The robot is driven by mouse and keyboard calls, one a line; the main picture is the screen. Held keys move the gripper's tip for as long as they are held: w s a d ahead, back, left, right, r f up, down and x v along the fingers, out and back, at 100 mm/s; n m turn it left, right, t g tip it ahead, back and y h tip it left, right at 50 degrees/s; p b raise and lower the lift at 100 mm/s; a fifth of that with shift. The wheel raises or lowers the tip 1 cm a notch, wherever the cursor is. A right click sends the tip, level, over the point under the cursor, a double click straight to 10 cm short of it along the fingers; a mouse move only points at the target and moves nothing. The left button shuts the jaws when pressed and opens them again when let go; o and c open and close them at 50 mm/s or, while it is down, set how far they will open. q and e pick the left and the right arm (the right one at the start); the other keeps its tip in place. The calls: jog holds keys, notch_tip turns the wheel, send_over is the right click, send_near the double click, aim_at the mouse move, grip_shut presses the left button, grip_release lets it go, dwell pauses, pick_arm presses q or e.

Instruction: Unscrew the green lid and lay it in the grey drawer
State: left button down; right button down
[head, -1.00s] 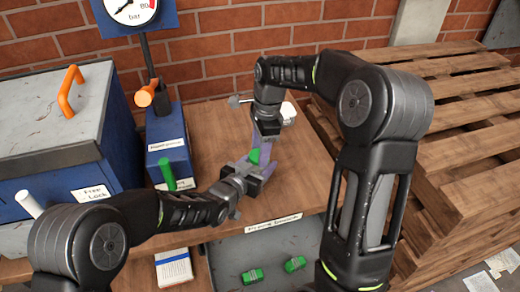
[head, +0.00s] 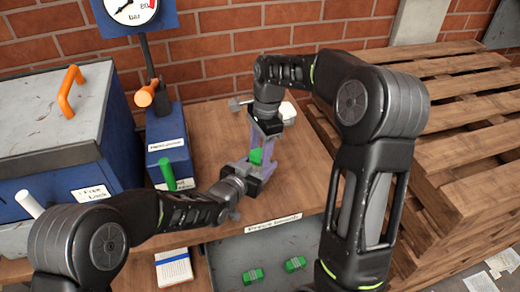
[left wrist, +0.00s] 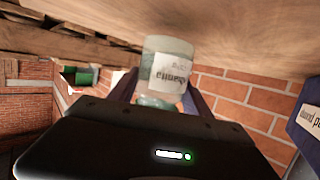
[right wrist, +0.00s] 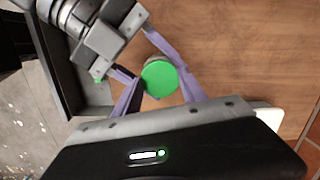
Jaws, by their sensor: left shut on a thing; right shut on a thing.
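The green lid (head: 256,156) is a round cap on the jar, mostly masked by fingers in the head view. The right wrist view shows its flat top (right wrist: 160,80) between the purple fingers of my right gripper (right wrist: 158,84), which is shut on it from above. My left gripper (head: 257,168) is shut on the jar from the side. The left wrist view shows the pale jar (left wrist: 166,68) with a white label, inverted in the picture. I cannot tell how far the lid is turned. The grey drawer (head: 225,262) is open below the bench front.
Two green pieces (head: 252,275) (head: 295,264) lie in the drawer. A blue box (head: 168,150) with a green lever stands left of the jar. A blue-grey chest (head: 50,125) is further left. Wooden pallets (head: 470,130) stack at the right. Bare bench lies around the jar.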

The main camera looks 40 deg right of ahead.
jog(key=n, duration=0.3)
jog(key=shift+n, duration=0.4)
jog(key=shift+g, duration=0.3)
jog(key=n, duration=0.3)
jog(key=shift+n, duration=0.4)
jog(key=shift+s+n, duration=0.1)
jog(key=shift+n, duration=0.8)
jog(key=shift+g, duration=0.3)
jog(key=n, duration=0.4)
jog(key=shift+n+h, duration=0.3)
jog(key=shift+h, duration=0.1)
jog(key=c, duration=0.6)
grip_release()
